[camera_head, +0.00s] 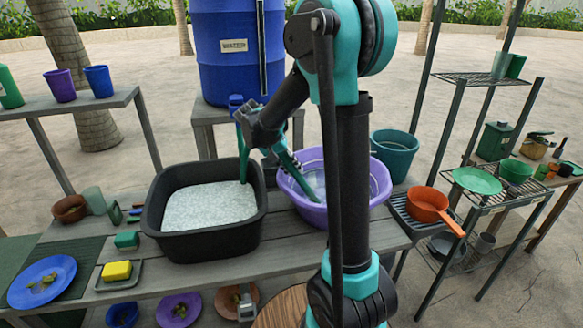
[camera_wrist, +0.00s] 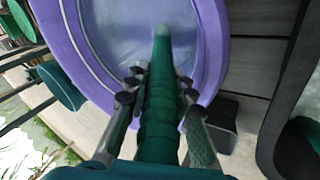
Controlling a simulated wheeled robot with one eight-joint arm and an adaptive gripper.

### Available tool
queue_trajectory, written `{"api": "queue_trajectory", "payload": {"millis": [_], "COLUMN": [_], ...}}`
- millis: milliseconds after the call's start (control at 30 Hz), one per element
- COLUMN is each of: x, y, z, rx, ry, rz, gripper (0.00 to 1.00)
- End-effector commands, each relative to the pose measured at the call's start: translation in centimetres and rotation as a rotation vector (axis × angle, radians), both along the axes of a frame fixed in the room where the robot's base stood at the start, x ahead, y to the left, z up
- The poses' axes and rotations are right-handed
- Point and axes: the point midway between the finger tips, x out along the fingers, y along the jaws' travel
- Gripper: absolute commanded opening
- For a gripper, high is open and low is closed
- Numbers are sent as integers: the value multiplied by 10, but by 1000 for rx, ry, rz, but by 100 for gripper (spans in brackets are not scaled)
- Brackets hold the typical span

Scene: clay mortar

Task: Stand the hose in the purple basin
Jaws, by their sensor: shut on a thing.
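The purple basin (camera_head: 375,185) stands on the slatted table, right of the black tub, partly hidden behind my arm. It also shows in the wrist view (camera_wrist: 210,50), with a pale, glossy inside. My gripper (camera_wrist: 162,80) is shut on the green ribbed hose (camera_wrist: 158,115), one finger on each side. The hose runs forward between the fingers, its rounded end over the inside of the basin. In the head view the held green length (camera_head: 292,170) slants down and right into the basin. I cannot tell whether its end touches the bottom.
The black tub (camera_head: 155,215) with white granular contents stands close left of the basin. A green length hangs at its right rim, below the blue water barrel (camera_head: 230,75). A teal bucket (camera_head: 394,155) and an orange pan (camera_head: 427,203) are to the right.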

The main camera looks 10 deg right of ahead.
Motion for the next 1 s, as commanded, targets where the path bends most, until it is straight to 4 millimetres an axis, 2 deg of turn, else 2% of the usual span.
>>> {"api": "queue_trajectory", "payload": {"millis": [100, 133, 300, 567, 833, 1000], "x": [0, 0, 0, 0, 0, 0], "y": [0, 0, 0, 1, 1, 1], "z": [0, 0, 0, 0, 0, 0], "rx": [0, 0, 0, 1, 1, 1], "ry": [0, 0, 0, 0, 0, 0], "rz": [0, 0, 0, 0, 0, 0], "gripper": [0, 27, 48, 48, 81, 82]}}
